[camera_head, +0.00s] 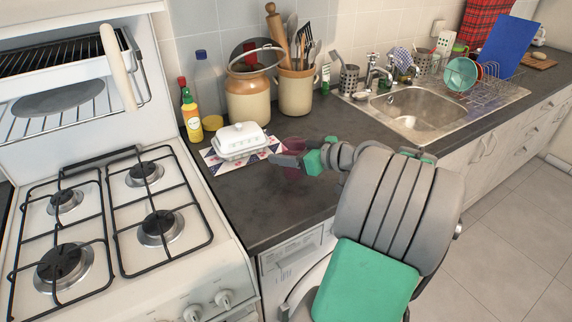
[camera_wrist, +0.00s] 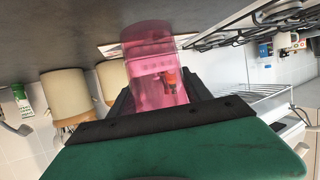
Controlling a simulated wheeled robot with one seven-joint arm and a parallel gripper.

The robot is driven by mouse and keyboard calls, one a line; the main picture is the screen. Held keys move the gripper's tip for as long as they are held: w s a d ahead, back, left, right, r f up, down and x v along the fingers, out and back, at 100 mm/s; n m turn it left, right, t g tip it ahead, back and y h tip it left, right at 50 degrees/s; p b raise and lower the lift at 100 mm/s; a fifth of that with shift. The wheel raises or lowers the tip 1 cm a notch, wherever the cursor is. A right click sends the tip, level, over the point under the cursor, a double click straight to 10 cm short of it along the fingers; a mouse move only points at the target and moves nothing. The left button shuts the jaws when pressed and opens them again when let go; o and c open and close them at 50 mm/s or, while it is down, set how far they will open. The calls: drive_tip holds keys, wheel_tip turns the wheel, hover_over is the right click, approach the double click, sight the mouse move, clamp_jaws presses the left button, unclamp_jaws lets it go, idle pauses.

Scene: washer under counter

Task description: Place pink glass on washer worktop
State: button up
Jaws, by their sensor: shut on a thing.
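The pink glass (camera_wrist: 155,65) is see-through and sits between the fingers of my gripper (camera_wrist: 160,95) in the wrist view. In the head view the pink glass (camera_head: 293,172) shows partly behind my gripper (camera_head: 290,160), over the dark worktop (camera_head: 262,210) above the washer (camera_head: 290,262). My gripper is shut on the glass. The glass is at or close above the worktop; I cannot tell whether its base touches. My gripper and arm hide part of the glass.
A white butter dish (camera_head: 240,140) stands on a patterned mat left of the glass. Jars (camera_head: 250,98), a utensil pot (camera_head: 296,92) and bottles (camera_head: 191,115) stand behind. The stove (camera_head: 110,215) is left, the sink (camera_head: 420,105) right. The worktop's front left part is clear.

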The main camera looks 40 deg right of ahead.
drive_tip(key=shift+w+f, duration=0.15)
drive_tip(key=shift+f, duration=1.7)
drive_tip(key=o, duration=1.6)
drive_tip(key=shift+r, duration=0.1)
drive_tip(key=shift+d+r, duration=0.1)
drive_tip(key=shift+r, duration=0.05)
drive_tip(key=p+v, duration=0.4)
drive_tip(key=v, duration=0.8)
